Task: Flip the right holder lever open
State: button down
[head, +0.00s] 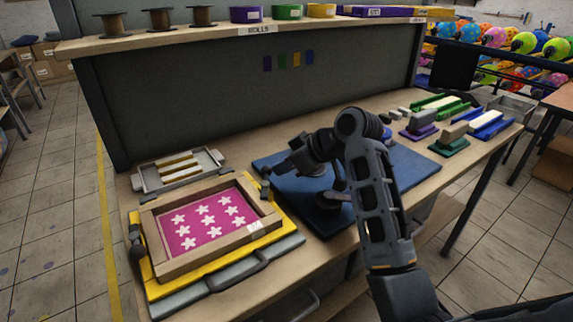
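A wooden print screen frame (209,260) with a pink field and white stars lies on a yellow base (291,222) at the table's front left. The right holder lever (265,188) shows as a small dark piece at the frame's right edge; I cannot tell its exact position. A dark left holder lever (136,239) is at the frame's left edge. My gripper (279,169) is above the blue mat, just right of and beyond the right lever, with a visible gap. Its fingers are too dark and small to tell open from shut.
A metal tray (143,180) with pale strips stands behind the frame. A blue mat (405,178) lies right of it, under my arm. Several coloured squeegee blocks and holders (449,138) stand at the right end. A dark panel (240,90) closes the back.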

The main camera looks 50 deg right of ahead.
jog(key=shift+w+p, duration=0.55)
jog(key=shift+w, duration=0.35)
jog(key=shift+w+a+n+y, duration=0.1)
jog(key=shift+w+n+y, duration=0.35)
jog(key=shift+n+y, duration=0.3)
jog(key=shift+w+a, duration=0.1)
jog(key=shift+w, duration=0.2)
